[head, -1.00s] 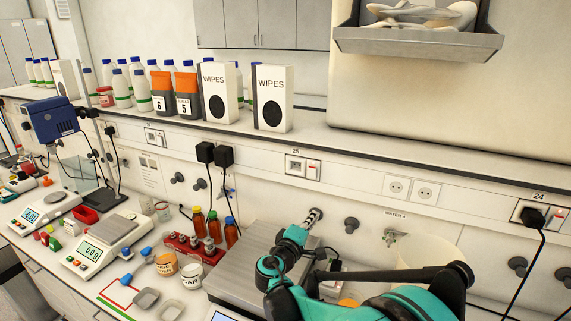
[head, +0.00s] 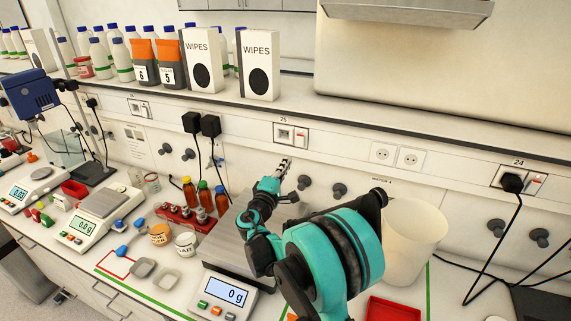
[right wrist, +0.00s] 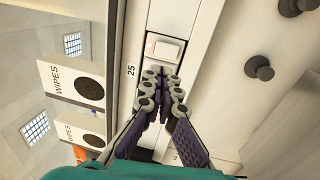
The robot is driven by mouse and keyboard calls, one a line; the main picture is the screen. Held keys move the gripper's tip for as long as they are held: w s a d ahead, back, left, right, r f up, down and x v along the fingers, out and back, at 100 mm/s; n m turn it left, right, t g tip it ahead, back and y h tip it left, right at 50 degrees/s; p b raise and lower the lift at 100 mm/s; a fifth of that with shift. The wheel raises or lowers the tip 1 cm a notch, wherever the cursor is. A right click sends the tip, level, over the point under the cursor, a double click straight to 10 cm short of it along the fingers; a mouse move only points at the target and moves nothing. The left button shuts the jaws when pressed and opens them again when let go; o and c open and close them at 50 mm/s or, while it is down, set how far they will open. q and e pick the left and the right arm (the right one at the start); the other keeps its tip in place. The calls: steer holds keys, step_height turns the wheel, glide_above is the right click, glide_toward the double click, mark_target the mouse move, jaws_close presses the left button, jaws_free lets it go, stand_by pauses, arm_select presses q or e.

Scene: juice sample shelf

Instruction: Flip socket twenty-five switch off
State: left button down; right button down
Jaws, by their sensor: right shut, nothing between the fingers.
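Socket 25 (head: 284,134) is a framed plate on the wall rail under the number 25, with its white switch (head: 301,136) on the right side. In the right wrist view the white rocker switch (right wrist: 164,49) has a reddish edge and sits just beyond my fingertips. My right gripper (head: 285,163) is shut and empty, just below the socket in the head view. Its fingers (right wrist: 160,73) also show in the right wrist view and cover much of the socket plate. I cannot tell whether the tips touch the plate. My left gripper is not in view.
Two black plugs (head: 201,124) with hanging cords are left of socket 25. Wipes boxes (head: 258,64) stand on the shelf above. Socket 24 (head: 514,181) is far right.

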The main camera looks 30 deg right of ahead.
mark_target(300, 139)
steer(key=x, duration=1)
steer(key=shift+w+d+p, duration=0.25)
steer(key=shift+w+p, duration=0.05)
steer(key=shift+w+d+r+p, duration=0.2)
steer(key=shift+r+p, duration=0.1)
steer(key=shift+p, duration=0.1)
steer(key=shift+s+f+g+y, duration=0.1)
steer(key=shift+g+y, duration=0.2)
steer(key=shift+f, duration=0.1)
